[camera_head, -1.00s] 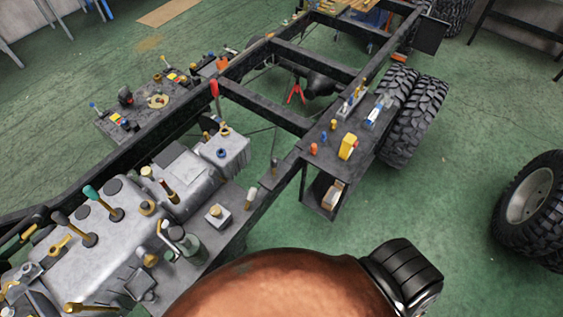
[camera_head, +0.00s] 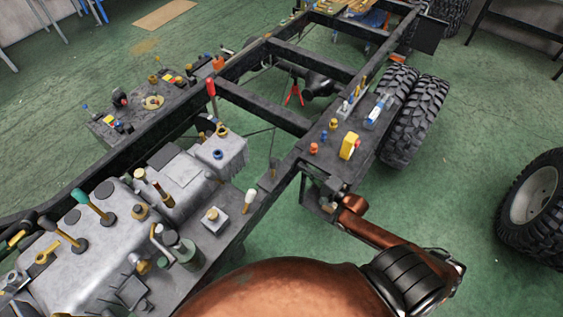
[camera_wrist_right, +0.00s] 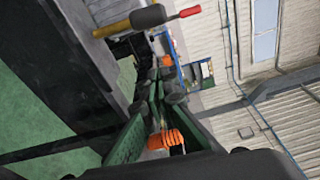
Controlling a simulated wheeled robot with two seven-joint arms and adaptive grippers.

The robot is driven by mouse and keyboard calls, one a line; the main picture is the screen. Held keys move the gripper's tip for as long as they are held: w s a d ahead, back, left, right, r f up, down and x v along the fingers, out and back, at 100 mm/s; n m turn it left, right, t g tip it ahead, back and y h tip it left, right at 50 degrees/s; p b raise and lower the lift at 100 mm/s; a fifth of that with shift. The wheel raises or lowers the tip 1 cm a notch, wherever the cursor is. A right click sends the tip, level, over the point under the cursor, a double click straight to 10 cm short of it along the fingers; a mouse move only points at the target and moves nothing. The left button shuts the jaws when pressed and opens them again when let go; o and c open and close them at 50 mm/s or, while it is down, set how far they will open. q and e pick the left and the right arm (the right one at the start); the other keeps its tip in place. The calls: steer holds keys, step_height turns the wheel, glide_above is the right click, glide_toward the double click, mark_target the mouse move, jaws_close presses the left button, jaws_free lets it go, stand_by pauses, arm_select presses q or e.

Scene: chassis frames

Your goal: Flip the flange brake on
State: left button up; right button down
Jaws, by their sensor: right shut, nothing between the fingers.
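I cannot tell for sure which part is the flange brake. Several levers with coloured grips stand on the chassis, among them a red-handled lever (camera_head: 211,88), a teal-handled lever (camera_head: 82,197) and a white-knobbed lever (camera_head: 249,199). In the right wrist view, a lever with a dark grip (camera_wrist_right: 147,17) and brass stem is close, with a red-tipped part (camera_wrist_right: 189,12) beyond it. My right gripper (camera_head: 322,190) is shut and empty, at the open box under the side platform; its fingertips are partly hidden. My left gripper is out of view.
The side platform (camera_head: 330,153) carries a yellow block (camera_head: 349,146) and several small knobs. Black frame rails and crossbeams (camera_head: 266,106) surround the working area. Double tyres (camera_head: 414,120) stand to the right. Green floor (camera_head: 450,190) is open between them and a loose wheel (camera_head: 533,195).

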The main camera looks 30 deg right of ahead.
mark_target(273, 168)
steer(key=x, duration=1)
steer(key=shift+w, duration=0.2)
steer(key=a, duration=0.1)
steer(key=s+a, duration=0.1)
steer(key=s, duration=0.1)
steer(key=shift+s+a+r, duration=0.2)
steer(key=shift+a+r, duration=0.05)
steer(key=shift+a, duration=0.15)
steer(key=shift+s+a+f+p, duration=0.1)
steer(key=shift+a+p, duration=0.15)
steer(key=shift+p, duration=0.05)
steer(key=shift+a, duration=0.2)
